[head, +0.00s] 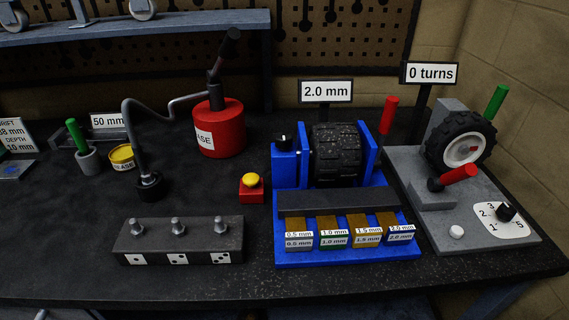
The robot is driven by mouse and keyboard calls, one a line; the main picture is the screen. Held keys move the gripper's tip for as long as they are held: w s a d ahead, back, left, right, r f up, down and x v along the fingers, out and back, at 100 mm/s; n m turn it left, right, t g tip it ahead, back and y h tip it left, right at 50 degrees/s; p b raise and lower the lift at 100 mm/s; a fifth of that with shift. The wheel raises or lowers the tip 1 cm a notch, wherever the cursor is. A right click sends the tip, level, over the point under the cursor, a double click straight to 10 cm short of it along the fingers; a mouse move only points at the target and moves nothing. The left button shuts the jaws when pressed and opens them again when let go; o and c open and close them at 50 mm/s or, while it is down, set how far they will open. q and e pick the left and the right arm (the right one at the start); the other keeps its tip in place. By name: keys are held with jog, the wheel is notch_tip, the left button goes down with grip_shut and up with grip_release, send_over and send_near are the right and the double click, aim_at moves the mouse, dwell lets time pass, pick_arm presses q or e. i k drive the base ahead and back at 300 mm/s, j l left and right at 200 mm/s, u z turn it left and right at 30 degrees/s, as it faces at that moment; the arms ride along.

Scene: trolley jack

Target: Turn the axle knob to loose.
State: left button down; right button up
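A small black knob (283,144) with a white mark sits on top of the blue block at the left of the blue wheel stand (291,254). It is next to the axle end of a dark roller wheel (336,153) held between blue uprights. No "loose" label is readable, so I cannot tell the knob's setting. A red lever (389,115) rises at the stand's right. Another black knob (507,212) sits on a numbered white dial on the grey stand (408,168) at the right. Neither of my grippers shows in the head view.
A red grease can (219,130) with a bent spout stands left of the wheel stand. A red box with a yellow button (250,188) sits in front of it. A dark block with several metal fittings (180,242) lies front left. The bench's left front is clear.

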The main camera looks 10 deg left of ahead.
aim_at(283, 140)
jog(key=k+j+z, duration=0.1)
jog(key=j+z, duration=0.3)
jog(key=k+j+z, duration=0.15)
jog(key=z, duration=0.3)
jog(key=k+j+z, duration=0.2)
jog(key=z, duration=0.2)
